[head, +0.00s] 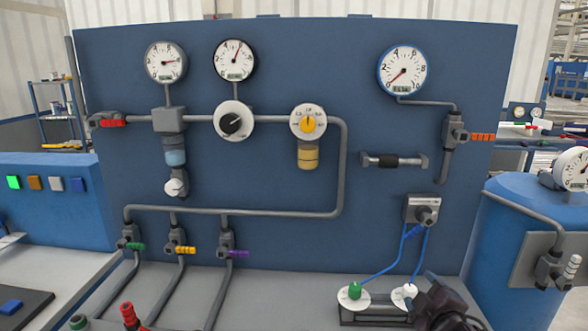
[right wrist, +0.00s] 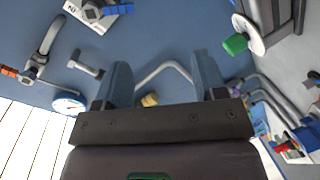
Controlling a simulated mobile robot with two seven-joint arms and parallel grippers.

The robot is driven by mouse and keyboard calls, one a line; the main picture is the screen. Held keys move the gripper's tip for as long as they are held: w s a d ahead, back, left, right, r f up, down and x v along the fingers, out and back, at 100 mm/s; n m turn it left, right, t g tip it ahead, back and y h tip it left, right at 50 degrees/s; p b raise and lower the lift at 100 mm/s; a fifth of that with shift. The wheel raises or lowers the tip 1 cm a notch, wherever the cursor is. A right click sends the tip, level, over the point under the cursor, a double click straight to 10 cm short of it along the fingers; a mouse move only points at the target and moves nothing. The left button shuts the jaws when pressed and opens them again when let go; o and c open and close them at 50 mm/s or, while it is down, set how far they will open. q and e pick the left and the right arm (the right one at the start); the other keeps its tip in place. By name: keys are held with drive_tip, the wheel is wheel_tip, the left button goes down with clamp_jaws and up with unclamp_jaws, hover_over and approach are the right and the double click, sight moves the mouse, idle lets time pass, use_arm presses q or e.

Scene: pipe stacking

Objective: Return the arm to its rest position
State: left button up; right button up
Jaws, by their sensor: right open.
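My right gripper (head: 440,302) shows dark at the lower right of the head view, in front of the blue panel's foot and beside the white discs of a low stand. In the right wrist view its two blue-grey fingers (right wrist: 163,78) are spread apart, with nothing held between them. A grey pipe (right wrist: 165,70) and a yellow part (right wrist: 150,100) show in the background between the fingers. My left gripper is in neither view.
A blue panel (head: 280,100) carries gauges, pipes and coloured valve handles. Close to my right gripper is a stand with a green knob (head: 355,291) and blue cables (head: 385,262). A blue tank (head: 515,260) stands at right. Red-handled parts (head: 129,314) are at the lower left.

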drive_tip(key=s+f+m+g+h, duration=0.1)
drive_tip(key=s+f+m+g, duration=0.4)
drive_tip(key=s, duration=0.4)
drive_tip(key=s+f+m+g+h, duration=0.1)
drive_tip(key=s+f+m+g, duration=0.1)
drive_tip(key=s+f, duration=0.6)
drive_tip(key=s+m+g+y, duration=0.1)
drive_tip(key=s+m+g, duration=0.4)
drive_tip(key=s, duration=1.4)
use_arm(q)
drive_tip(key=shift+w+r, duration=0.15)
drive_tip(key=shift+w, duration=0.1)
use_arm(e)
drive_tip(key=w+f+n+t+y, duration=0.1)
drive_tip(key=w+f+t, duration=0.6)
drive_tip(key=f, duration=0.3)
drive_tip(key=shift+f, duration=0.35)
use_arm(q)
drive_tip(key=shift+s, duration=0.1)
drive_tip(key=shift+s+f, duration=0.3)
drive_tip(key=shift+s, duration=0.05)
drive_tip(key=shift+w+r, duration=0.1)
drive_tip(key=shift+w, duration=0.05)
